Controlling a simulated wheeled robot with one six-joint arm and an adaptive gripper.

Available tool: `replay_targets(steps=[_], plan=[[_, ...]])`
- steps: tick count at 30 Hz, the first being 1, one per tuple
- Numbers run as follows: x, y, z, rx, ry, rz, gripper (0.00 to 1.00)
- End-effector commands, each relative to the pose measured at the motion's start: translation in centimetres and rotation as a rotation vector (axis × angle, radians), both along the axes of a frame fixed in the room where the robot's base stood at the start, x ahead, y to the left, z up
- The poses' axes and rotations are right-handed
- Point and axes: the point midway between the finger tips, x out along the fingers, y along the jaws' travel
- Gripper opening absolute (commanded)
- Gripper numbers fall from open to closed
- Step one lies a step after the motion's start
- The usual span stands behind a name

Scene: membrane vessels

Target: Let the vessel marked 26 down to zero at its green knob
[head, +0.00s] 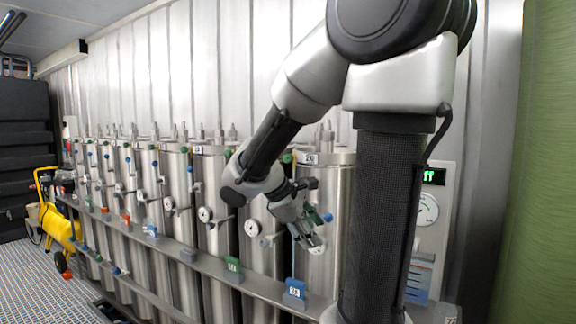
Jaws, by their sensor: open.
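The steel vessel (340,190), whose top plate (310,158) seems to read 26, stands at the right end of the row, partly hidden by my arm. A small green knob (287,159) shows at its upper left; I cannot tell for sure that it belongs to this vessel. A blue knob (328,217) is on its front. A round gauge (317,246) is partly covered by my gripper. My gripper (313,238) is open and empty in front of this vessel, well below the green knob. Whether it touches anything is unclear.
Several similar vessels (215,180) run to the left behind a steel rail (190,255) with coloured tags. A yellow wheeled machine (58,228) stands at the far left. A panel with a green display (433,177) is at the right. The floor grating (40,285) at left is clear.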

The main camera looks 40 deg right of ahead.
Motion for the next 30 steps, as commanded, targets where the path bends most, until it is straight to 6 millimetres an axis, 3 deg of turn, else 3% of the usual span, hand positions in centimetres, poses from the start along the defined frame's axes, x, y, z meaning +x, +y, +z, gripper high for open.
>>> replay_targets(steps=[3, 5, 9, 12, 15, 19, 30], plan=[[5.9, -3.1, 2.9, -0.286, 0.253, 0.301, 0.48], [9.1, -3.6, 4.9, -0.428, 0.369, 0.442, 0.48], [15.0, -2.8, 10.0, -0.724, 0.575, 0.683, 0.48], [17.1, -1.6, 13.3, -0.880, 0.675, 0.773, 0.48], [17.7, -1.0, 14.7, -0.950, 0.769, 0.815, 0.48], [17.9, -2.0, 14.7, -0.946, 0.804, 0.822, 0.48], [19.8, -7.5, 14.7, -0.943, 0.800, 0.820, 0.48]])
